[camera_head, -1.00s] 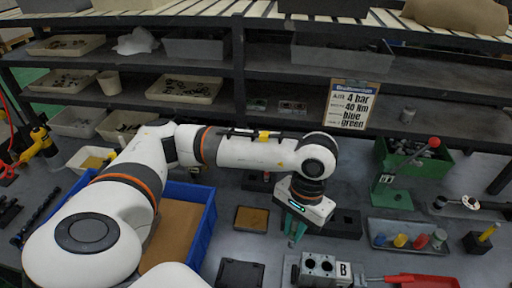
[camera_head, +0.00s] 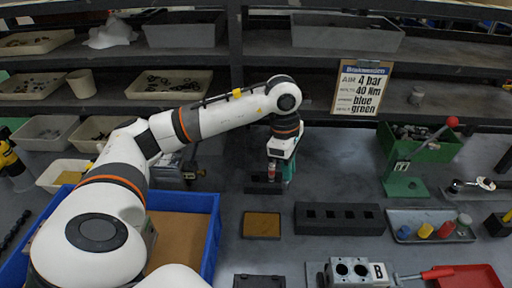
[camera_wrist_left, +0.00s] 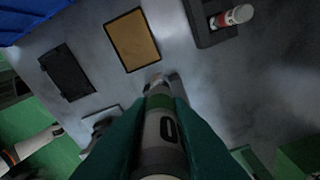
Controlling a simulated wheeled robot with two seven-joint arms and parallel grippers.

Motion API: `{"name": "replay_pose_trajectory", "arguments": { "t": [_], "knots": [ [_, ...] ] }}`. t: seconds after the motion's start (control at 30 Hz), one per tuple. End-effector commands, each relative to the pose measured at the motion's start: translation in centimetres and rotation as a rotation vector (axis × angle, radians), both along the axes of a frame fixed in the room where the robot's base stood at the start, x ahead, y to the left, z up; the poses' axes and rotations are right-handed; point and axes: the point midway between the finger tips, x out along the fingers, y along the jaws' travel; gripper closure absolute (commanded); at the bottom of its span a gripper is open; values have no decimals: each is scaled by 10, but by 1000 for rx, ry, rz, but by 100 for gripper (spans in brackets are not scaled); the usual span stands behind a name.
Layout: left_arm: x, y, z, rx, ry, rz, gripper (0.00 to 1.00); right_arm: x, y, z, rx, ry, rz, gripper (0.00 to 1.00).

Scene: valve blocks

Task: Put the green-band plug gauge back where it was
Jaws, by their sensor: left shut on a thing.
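My left gripper (camera_head: 289,172), with teal fingers, is shut on the green-band plug gauge (camera_wrist_left: 160,128). The gauge's green band and grey body show between the fingers in the left wrist view; in the head view I cannot make it out. A small black holder (camera_head: 262,189) stands beside the gripper on the bench. A red-band plug gauge (camera_head: 271,171) is in it, and both show at the top of the left wrist view, the red-band gauge (camera_wrist_left: 232,16) in the holder (camera_wrist_left: 203,36). The held gauge is apart from the holder. My right gripper is out of view.
A tan-lined tray (camera_head: 262,226) and a black block with square holes (camera_head: 340,218) lie in front. Valve block B (camera_head: 350,272) is nearer. A blue bin (camera_head: 214,222) stands left, a green press (camera_head: 405,187) right. Shelves and a sign (camera_head: 361,88) are behind.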

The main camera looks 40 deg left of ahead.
Motion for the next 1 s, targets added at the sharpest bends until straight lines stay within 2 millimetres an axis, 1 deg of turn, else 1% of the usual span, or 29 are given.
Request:
{"name": "replay_pose_trajectory", "arguments": {
  "t": [0.03,0.4,0.6,0.7,0.83,0.9,1.0],
  "knots": [
    [4,9,-7,0,-1,113,100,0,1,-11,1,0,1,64],
    [29,69,-18,0,-2,963,100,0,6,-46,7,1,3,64],
    [37,104,-24,-1,-3,1422,100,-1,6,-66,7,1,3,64],
    [39,119,-26,-1,-3,1622,100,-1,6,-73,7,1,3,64],
    [40,134,-27,-1,-3,1819,100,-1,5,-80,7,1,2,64],
    [40,139,-27,0,-1,1888,100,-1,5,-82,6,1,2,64],
    [40,143,-30,2,0,1945,100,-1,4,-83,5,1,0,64]
  ]
}}
